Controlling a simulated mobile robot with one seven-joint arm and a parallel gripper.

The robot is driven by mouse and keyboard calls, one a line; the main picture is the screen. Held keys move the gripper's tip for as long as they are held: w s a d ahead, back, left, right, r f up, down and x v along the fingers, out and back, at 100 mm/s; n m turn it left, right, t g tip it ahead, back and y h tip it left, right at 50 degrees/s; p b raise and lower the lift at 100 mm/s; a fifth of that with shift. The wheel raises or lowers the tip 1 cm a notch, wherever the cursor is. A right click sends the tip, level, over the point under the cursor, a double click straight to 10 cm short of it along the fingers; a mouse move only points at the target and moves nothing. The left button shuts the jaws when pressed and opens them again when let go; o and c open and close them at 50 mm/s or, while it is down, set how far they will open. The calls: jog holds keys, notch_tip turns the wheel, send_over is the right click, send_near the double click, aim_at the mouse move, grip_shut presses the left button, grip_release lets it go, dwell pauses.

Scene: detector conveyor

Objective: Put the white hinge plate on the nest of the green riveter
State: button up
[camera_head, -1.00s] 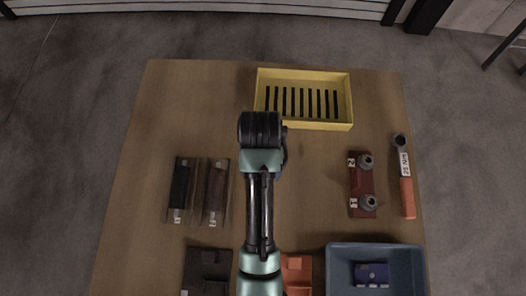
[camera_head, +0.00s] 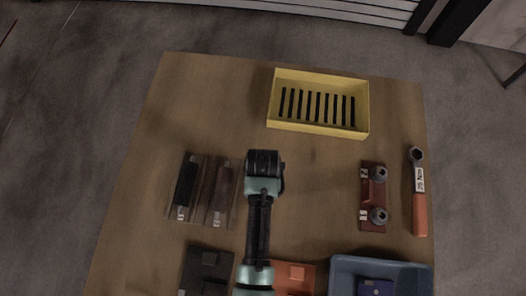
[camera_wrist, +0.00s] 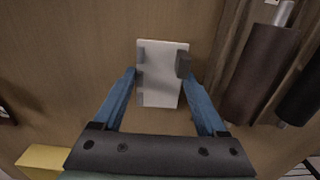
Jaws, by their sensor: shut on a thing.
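The white hinge plate (camera_wrist: 162,88) shows in the wrist view as a pale flat rectangle with small grey raised parts at its edges. My gripper (camera_wrist: 160,80) is shut on it, with one blue finger on each side. The plate is over bare brown table. In the head view my arm covers the middle of the table, and the gripper and plate are hidden beneath it. I cannot make out a green riveter or its nest in either view.
A yellow slotted bin (camera_head: 318,132) stands at the back. Two dark rollers (camera_head: 187,188) (camera_head: 223,194) lie left of my arm. A red-brown fixture (camera_head: 373,196) and an orange-handled wrench (camera_head: 420,205) lie right. A blue bin (camera_head: 343,263), black block (camera_head: 208,260) and orange block (camera_head: 297,272) are in front.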

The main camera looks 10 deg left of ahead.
jog(key=o, duration=1.5)
jog(key=shift+f, duration=0.1)
